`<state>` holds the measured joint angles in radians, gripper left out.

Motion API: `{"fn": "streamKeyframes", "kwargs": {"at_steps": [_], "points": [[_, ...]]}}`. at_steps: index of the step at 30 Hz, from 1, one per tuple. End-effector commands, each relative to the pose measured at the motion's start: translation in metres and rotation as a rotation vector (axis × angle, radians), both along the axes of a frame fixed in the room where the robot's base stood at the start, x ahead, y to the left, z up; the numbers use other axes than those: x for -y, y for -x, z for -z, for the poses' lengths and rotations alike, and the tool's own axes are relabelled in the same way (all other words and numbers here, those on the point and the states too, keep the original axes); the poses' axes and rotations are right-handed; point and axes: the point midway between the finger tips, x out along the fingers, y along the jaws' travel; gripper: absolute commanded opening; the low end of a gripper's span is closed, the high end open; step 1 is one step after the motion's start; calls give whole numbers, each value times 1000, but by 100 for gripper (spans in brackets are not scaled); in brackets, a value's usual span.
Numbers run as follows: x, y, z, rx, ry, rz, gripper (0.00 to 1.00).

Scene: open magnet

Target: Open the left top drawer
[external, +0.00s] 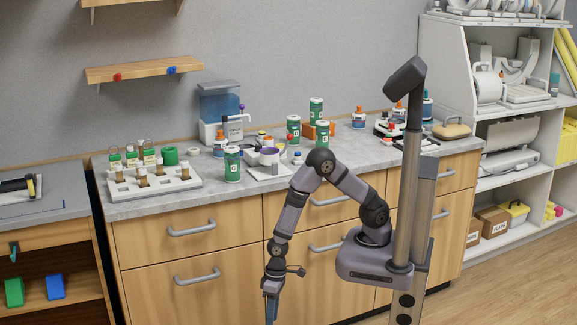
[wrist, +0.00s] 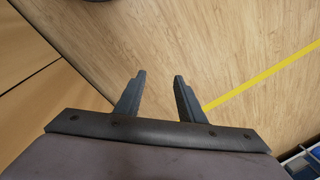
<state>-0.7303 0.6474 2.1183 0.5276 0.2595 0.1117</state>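The left top drawer (external: 160,240) is a wooden front under the grey counter at the left of the cabinet. It is shut, flush with the fronts around it. Its grey bar handle (external: 191,229) shows clearly. My gripper (external: 271,308) hangs pointing down in front of the cabinet, to the right of this drawer and lower than its handle. In the wrist view my gripper (wrist: 159,80) has its two dark fingers apart with only wooden floor between and beyond them. It is open and empty. The drawer handle is not in the wrist view.
A lower front with its own handle (external: 197,277) is below the drawer. The counter (external: 225,190) above holds a white rack (external: 153,183), green cans and bottles. A separate bench (external: 45,212) stands at the left. The floor below my gripper looks clear.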

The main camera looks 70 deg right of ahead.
Motion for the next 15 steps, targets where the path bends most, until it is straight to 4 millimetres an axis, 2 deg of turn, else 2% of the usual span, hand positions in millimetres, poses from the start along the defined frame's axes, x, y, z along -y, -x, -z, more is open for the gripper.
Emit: {"fn": "streamKeyframes", "kwargs": {"at_steps": [1, 2, 3, 5, 7, 9, 12, 15], "points": [[-21, -30, 7, 75, -51, 116, 36], [-31, -49, 6, 122, -83, 194, 36], [-40, -76, -1, 185, -126, 302, 36], [-47, -116, -14, 279, -192, 469, 36], [-49, -160, -37, 388, -275, 661, 36], [-44, -200, -66, 498, -365, 854, 36], [-22, -243, -108, 646, -488, 1121, 36], [11, -268, -145, 783, -598, 1361, 36]]}}
